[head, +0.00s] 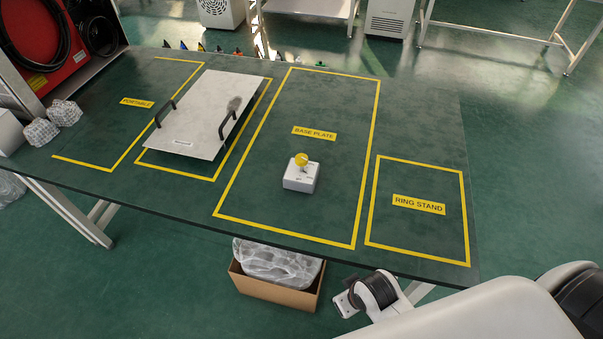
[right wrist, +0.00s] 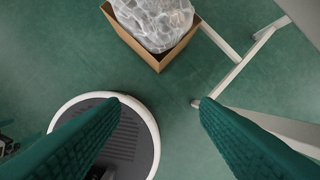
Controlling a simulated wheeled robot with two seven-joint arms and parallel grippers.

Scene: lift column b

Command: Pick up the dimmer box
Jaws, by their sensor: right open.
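The dimmer box (head: 300,178) is a small white box with a yellow knob on top. It stands upright on the green table (head: 420,120), inside the yellow outline labelled BASE PLATE. My right gripper (right wrist: 160,106) shows in the right wrist view with its two green fingers wide apart and nothing between them. It points down at the floor, off the table's front edge and apart from the dimmer box. In the head view my right arm comes in at the lower right; its fingers cannot be made out there. The dimmer box is not in the right wrist view. My left gripper is not in view.
A metal plate with two black handles (head: 196,125) lies left of the BASE PLATE area. The RING STAND area (head: 400,235) is empty. A cardboard carton (head: 272,292) with wrapped contents, also in the right wrist view (right wrist: 158,62), stands on the floor below the table's front edge.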

